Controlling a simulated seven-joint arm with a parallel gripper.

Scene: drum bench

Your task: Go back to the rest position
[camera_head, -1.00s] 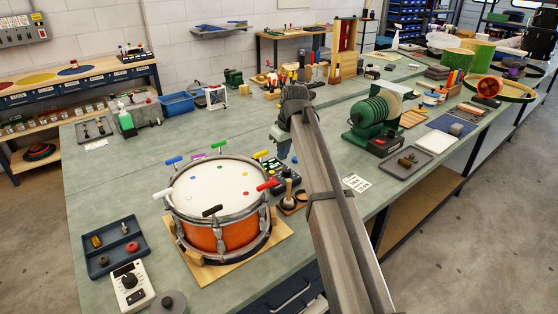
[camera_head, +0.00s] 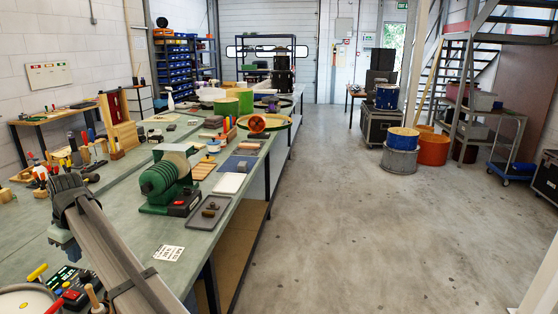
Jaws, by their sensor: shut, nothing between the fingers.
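My gripper (camera_head: 63,241) hangs below the bent end of my grey arm, over the bench at the left of the picture. It is small and partly hidden by the arm. It looks shut, with nothing seen in it. It is above the bench top, left of the green grinder (camera_head: 166,183) and beyond the black box with coloured buttons (camera_head: 70,286).
The drum (camera_head: 25,300) is cut off at the lower left corner. A grey tray (camera_head: 207,215) and a white card (camera_head: 168,253) lie near the bench's right edge. Tools and a wooden rack (camera_head: 118,122) stand farther back. The floor (camera_head: 340,220) right of the bench is clear.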

